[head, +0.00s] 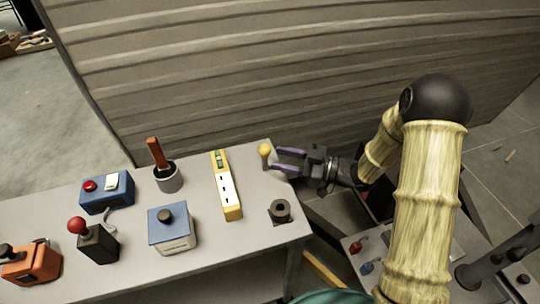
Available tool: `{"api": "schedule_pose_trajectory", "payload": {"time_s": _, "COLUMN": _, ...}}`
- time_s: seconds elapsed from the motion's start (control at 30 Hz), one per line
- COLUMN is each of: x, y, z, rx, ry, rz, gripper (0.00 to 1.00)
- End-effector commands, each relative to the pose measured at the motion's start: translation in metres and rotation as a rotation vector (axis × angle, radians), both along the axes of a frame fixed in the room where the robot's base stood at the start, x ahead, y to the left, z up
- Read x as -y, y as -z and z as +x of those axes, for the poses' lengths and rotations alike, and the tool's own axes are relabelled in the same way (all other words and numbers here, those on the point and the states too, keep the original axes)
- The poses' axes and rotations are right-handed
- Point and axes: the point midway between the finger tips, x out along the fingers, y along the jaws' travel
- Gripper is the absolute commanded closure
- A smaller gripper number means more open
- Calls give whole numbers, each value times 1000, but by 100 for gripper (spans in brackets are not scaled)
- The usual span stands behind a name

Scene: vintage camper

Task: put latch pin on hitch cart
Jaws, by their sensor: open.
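A small yellow ball-topped piece (264,151), which looks like the latch pin, stands at the back right corner of the grey table. My gripper (279,160) is open just right of it, fingers pointing left toward it. No contact between them is clear, and nothing shows between the fingers. A low grey surface (350,245) at the lower right, with small red and blue items on it, may be the hitch cart. My arm hides part of it.
The grey table (245,250) carries a black ring-shaped block (280,211), a yellow level (226,186), a blue box (171,228), a grey cup with a brown handle (168,180) and several switch-like devices at left. A ribbed wall (250,70) rises behind.

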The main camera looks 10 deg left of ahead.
Motion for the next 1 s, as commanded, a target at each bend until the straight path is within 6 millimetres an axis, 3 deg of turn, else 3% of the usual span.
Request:
{"api": "schedule_pose_trajectory", "payload": {"time_s": 0.2, "x": 44, "y": 0, "z": -1, "rx": 0, "ry": 4, "rz": 0, "gripper": 59}}
{"api": "schedule_pose_trajectory", "payload": {"time_s": 0.4, "x": 67, "y": 0, "z": -2, "rx": 0, "ry": 2, "rz": 0, "gripper": 59}}
{"api": "schedule_pose_trajectory", "payload": {"time_s": 1.0, "x": 69, "y": 0, "z": -3, "rx": 0, "ry": 0, "rz": 0, "gripper": 59}}
